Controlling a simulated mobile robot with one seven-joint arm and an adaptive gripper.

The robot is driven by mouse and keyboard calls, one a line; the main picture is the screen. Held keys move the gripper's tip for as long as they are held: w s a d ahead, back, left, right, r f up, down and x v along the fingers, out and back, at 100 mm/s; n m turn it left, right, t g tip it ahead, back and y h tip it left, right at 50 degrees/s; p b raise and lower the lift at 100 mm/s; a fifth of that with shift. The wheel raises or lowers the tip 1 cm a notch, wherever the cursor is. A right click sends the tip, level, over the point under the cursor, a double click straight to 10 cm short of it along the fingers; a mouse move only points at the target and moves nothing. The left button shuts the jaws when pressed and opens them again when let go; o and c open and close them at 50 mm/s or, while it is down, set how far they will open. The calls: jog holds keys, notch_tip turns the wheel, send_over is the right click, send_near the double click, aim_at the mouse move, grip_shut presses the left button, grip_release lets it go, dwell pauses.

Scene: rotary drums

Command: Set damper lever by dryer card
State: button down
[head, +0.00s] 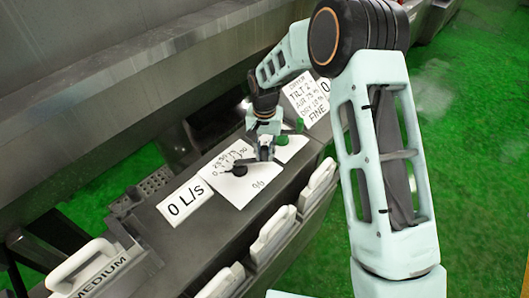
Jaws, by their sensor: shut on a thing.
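The damper lever (238,170) is a dark lever on a white dial plate (222,187) with printed numbers, on top of the dark console. Its round pivot end is visible; its other end reaches to my gripper (265,156). My gripper is shut on the lever's far end, which the fingers partly hide. The dryer card (308,101) is a white sheet behind my gripper. It seems to read DRYER, TILT 2, AIR 75 %, DRY 10 %, FINE, though the small print is hard to make out. The plate's lower sign seems to show a percentage.
A white sign reading 0 L/s (185,201) lies left of the dial. Green knobs (282,139) stand just right of my gripper. White-handled bins, one marked MEDIUM (98,274), line the console's front. A grey metal wall (130,95) rises behind. Green floor is open at right.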

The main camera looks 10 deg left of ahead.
jog(key=s+m+b, duration=0.2)
jog(key=m+b, duration=0.1)
jog(key=shift+d+f, duration=0.15)
jog(key=s+m, duration=0.1)
jog(key=s+m+b, duration=0.1)
jog(key=m, duration=0.1)
jog(key=s+m+b, duration=0.1)
jog(key=shift+s+a+m, duration=0.2)
jog(key=shift+a+m, duration=0.05)
jog(key=shift+m, duration=0.05)
jog(key=s+m, duration=0.1)
jog(key=s+a+m, duration=0.1)
jog(key=m, duration=0.1)
jog(key=shift+s+a+r, duration=0.1)
jog(key=shift+s+r, duration=0.05)
jog(key=shift+r, duration=0.05)
jog(key=shift+s+a+m, duration=0.5)
jog(key=shift+a+m, duration=0.05)
jog(key=shift+m, duration=0.55)
jog(key=shift+s+a+m, duration=0.45)
jog(key=shift+a+m, duration=0.1)
jog(key=shift+m, duration=0.55)
jog(key=c, duration=1.7)
grip_release()
jog(key=shift+c, duration=0.2)
